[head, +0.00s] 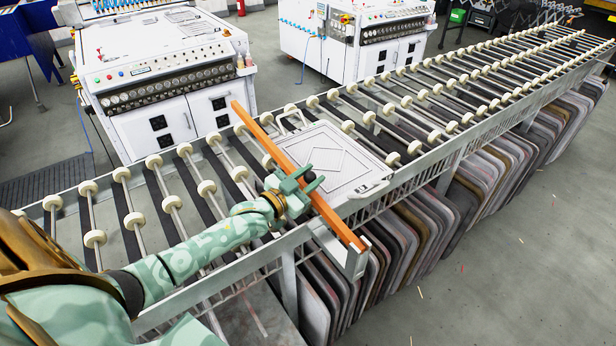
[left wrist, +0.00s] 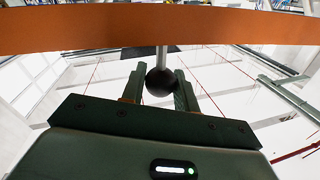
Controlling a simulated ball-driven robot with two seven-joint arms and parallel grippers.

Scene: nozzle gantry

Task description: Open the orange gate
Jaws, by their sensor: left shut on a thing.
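The orange gate (head: 262,139) is a long flat bar lying across the roller conveyor, from its far rail to its near rail. It also spans the top of the left wrist view (left wrist: 160,29). My left gripper (head: 304,182) is at the middle of the bar, on its left side. In the left wrist view its two fingers (left wrist: 160,88) are shut around a black ball knob (left wrist: 159,81) on a thin grey rod that runs up toward the bar. The bar's middle is partly hidden behind my gripper. My right gripper is in neither view.
A white framed screen (head: 328,158) with handles lies on the rollers just right of the gate. The roller conveyor (head: 470,85) runs on to the upper right. Several panels (head: 405,240) stand in the rack below it. White machines (head: 160,80) stand behind. The floor at right is mostly clear.

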